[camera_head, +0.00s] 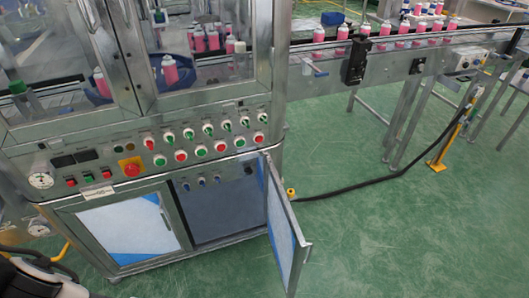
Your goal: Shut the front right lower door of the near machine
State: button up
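The near machine (130,140) fills the left side, with glass upper doors and a slanted button panel. Its front right lower door (281,228) stands swung open, jutting out from the right corner toward me. The opening (222,206) behind it shows a grey interior with several small blue-knobbed fittings. The front left lower door (128,232) is closed, with a white and blue face. A white and dark part at the lower left corner looks like part of my arm. My gripper is not in view.
A conveyor (400,58) with pink bottles runs from the machine to the upper right. A black cable (355,188) lies on the green floor, leading to a yellow stand (436,164). Floor right of the open door (400,245) is clear.

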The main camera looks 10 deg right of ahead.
aim_at(288, 242)
jog(key=l+u, duration=0.15)
jog(key=l, duration=0.3)
jog(key=k+l+u, duration=0.1)
jog(key=l, duration=0.35)
jog(key=k+l+u, duration=0.15)
jog(key=l, duration=0.25)
jog(key=l+u, duration=0.1)
jog(key=l, duration=0.35)
jog(key=k+l+u, duration=0.15)
jog(key=l, duration=0.25)
jog(key=k+l+u, duration=0.1)
jog(key=l, duration=0.3)
jog(key=k+l+u, duration=0.25)
jog(key=k+l, duration=0.05)
jog(key=k, duration=0.05)
